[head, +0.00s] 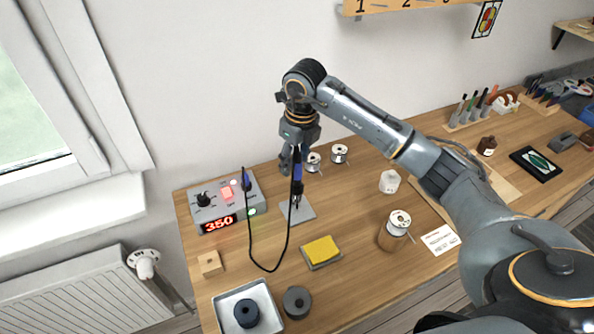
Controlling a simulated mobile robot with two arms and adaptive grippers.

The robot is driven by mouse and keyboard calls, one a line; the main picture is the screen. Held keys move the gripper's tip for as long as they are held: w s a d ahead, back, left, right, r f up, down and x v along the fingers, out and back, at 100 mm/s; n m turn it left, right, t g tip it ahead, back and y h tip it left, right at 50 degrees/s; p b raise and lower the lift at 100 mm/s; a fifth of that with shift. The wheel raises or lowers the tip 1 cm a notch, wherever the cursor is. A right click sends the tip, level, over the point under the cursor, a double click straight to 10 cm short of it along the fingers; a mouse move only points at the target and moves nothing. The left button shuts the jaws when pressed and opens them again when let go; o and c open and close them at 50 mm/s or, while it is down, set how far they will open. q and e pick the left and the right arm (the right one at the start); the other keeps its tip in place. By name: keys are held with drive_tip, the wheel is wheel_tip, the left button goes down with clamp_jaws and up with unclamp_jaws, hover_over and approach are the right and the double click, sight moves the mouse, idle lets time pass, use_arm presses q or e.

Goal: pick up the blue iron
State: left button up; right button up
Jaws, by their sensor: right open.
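The blue iron (297,172) stands near upright, with a blue grip and a dark lower part, over a grey plate (301,213) at the back left of the wooden bench. A black cord loops from it across the bench toward the control box. My right gripper (291,163) is open and points down at the iron's upper part, with its fingers around or just beside the blue grip. I cannot tell whether they touch it. The gripper partly hides the iron's top. My left gripper is not in view.
The control box (212,204) with a red "350" display stands left of the iron. A yellow sponge (321,250), a metal tray (233,296) and a dark round pot (296,302) are nearer. Solder spools (339,153) stand behind.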

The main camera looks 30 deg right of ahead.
sight(296, 171)
drive_tip(key=shift+d+f+p, duration=0.1)
drive_tip(key=shift+f+p, duration=0.3)
drive_tip(key=f, duration=0.1)
drive_tip(key=f+p, duration=0.1)
drive_tip(key=f, duration=0.1)
drive_tip(key=shift+w+d+f+p, duration=0.2)
drive_tip(key=shift+w+f+p, duration=0.05)
drive_tip(key=shift+f+p, duration=0.1)
drive_tip(key=shift+f, duration=0.3)
clamp_jaws()
